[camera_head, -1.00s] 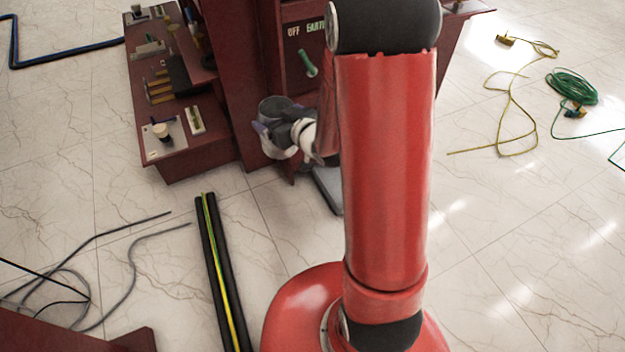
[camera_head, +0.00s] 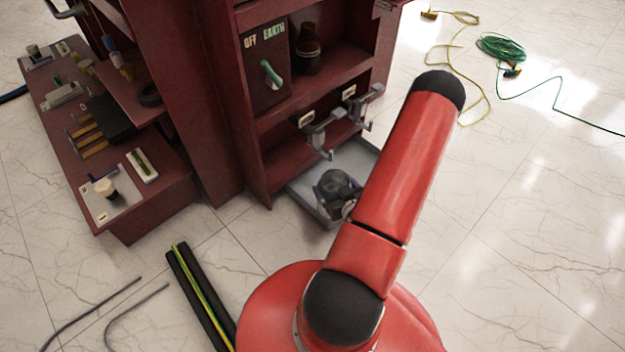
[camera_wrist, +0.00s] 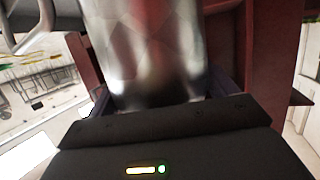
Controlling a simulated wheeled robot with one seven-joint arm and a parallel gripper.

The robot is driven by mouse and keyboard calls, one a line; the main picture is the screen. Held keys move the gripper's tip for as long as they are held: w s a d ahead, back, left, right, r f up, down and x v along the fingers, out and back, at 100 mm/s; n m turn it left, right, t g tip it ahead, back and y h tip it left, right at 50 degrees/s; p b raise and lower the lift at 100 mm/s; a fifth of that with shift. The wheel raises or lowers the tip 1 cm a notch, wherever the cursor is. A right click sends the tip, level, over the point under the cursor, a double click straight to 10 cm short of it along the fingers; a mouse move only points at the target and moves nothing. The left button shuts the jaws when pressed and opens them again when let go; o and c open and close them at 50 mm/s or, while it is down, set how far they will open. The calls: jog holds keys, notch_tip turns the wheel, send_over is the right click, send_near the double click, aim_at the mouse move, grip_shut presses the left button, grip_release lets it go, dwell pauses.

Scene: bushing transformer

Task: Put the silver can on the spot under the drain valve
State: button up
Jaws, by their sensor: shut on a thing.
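The silver can (camera_wrist: 150,45) fills the upper middle of the wrist view, shiny and upright. In the head view its dark round top (camera_head: 338,182) shows above the grey tray (camera_head: 298,196) at the cabinet's foot. My gripper (camera_head: 335,200) is shut around the can; its purple-edged fingers show on either side in the wrist view (camera_wrist: 155,98). Two grey drain valves, a nearer one (camera_head: 320,132) and a farther one (camera_head: 361,104), stick out of the cabinet above the tray. The can is in front of and below the nearer valve. I cannot tell whether it touches the tray.
The dark red cabinet (camera_head: 215,110) stands close behind, with an OFF/EARTH switch (camera_head: 270,73) and a dark bottle (camera_head: 308,50) on its shelf. A side bench (camera_head: 125,205) is at left. Black tubes (camera_head: 195,295) lie on the floor.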

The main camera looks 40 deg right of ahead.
jog(key=s+f+b+x, duration=0.1)
jog(key=f+b+x, duration=0.1)
jog(key=x, duration=1.3)
jog(key=shift+f, duration=0.75)
jog(key=shift+w+f, duration=0.1)
jog(key=o, duration=1)
jog(key=shift+c, duration=0.2)
